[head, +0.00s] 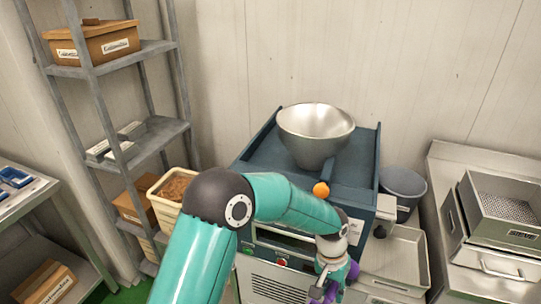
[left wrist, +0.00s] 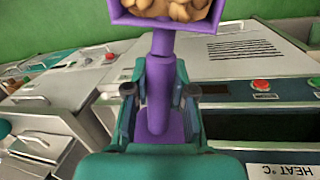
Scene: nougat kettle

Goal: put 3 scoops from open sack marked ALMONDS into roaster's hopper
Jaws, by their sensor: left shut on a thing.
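The roaster (head: 270,155) is a dark blue machine in the middle of the head view. Its hopper (head: 316,122), a wide silver funnel, stands on top, and its inside looks bare where I see it. My left gripper (head: 337,277) is low in front of the roaster, below the hopper and apart from it. In the left wrist view its fingers are shut on the handle of a purple scoop (left wrist: 163,45). The scoop holds tan nuts (left wrist: 170,9); its far part is cut off by the frame. I see no sack marked ALMONDS. My right gripper is out of view.
A grey bucket (head: 402,184) and a metal tray (head: 395,256) are right of the roaster. A steel sieve box (head: 502,212) sits on the right bench. A shelf rack (head: 151,140) at left holds boxes and a cream bin (head: 155,200) with brown contents.

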